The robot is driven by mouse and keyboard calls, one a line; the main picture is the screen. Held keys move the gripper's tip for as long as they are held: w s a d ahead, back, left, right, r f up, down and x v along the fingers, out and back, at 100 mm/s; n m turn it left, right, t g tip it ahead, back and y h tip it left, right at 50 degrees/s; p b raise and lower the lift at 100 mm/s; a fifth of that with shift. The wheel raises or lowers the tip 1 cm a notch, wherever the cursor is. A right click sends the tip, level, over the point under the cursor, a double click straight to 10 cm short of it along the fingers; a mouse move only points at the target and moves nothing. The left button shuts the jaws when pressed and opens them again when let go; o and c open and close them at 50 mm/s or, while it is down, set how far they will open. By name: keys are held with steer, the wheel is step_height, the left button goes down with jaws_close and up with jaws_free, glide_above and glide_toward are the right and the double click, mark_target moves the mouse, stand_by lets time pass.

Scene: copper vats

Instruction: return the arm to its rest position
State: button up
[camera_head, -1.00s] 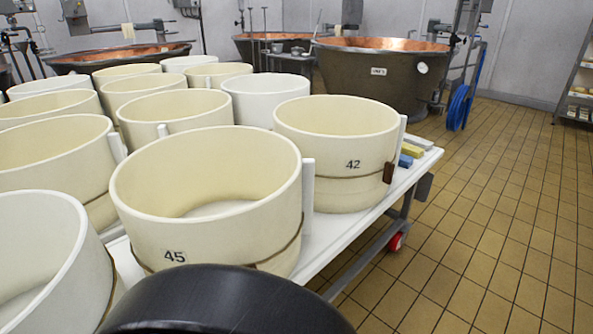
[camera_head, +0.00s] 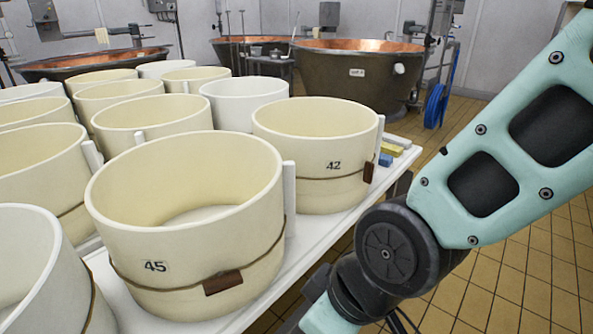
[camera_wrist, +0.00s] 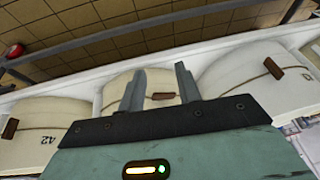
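My teal arm (camera_head: 510,140) with its dark joint (camera_head: 390,250) reaches across the right side of the head view. Its lower end leaves the bottom edge, so my gripper is hidden there. In the wrist view my gripper (camera_wrist: 160,68) shows two grey fingers standing apart with nothing held between them. The cream moulds and the white table edge lie beyond the fingers. A mould with a brown tag (camera_wrist: 145,88) appears behind them; I cannot tell whether they touch it.
Mould 45 (camera_head: 180,250) and mould 42 (camera_head: 315,175) stand near my arm on the white table (camera_head: 265,290), with several more moulds to the left. Copper vats (camera_head: 355,75) stand behind. A blue hose (camera_head: 435,105) hangs by the vat. Tiled floor (camera_head: 540,260) is open at the right.

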steer(key=s+d+r+m+g+h, duration=0.1)
steer(key=d+r+h, duration=0.1)
steer(key=d, duration=0.4)
steer(key=s+d+r+m+g+h, duration=0.1)
steer(key=s+d+r+m, duration=0.1)
steer(key=d, duration=0.4)
step_height(320, 180, up, 18)
steer(key=p, duration=1.8)
steer(key=shift+r, duration=0.25)
steer(key=shift+a, duration=0.1)
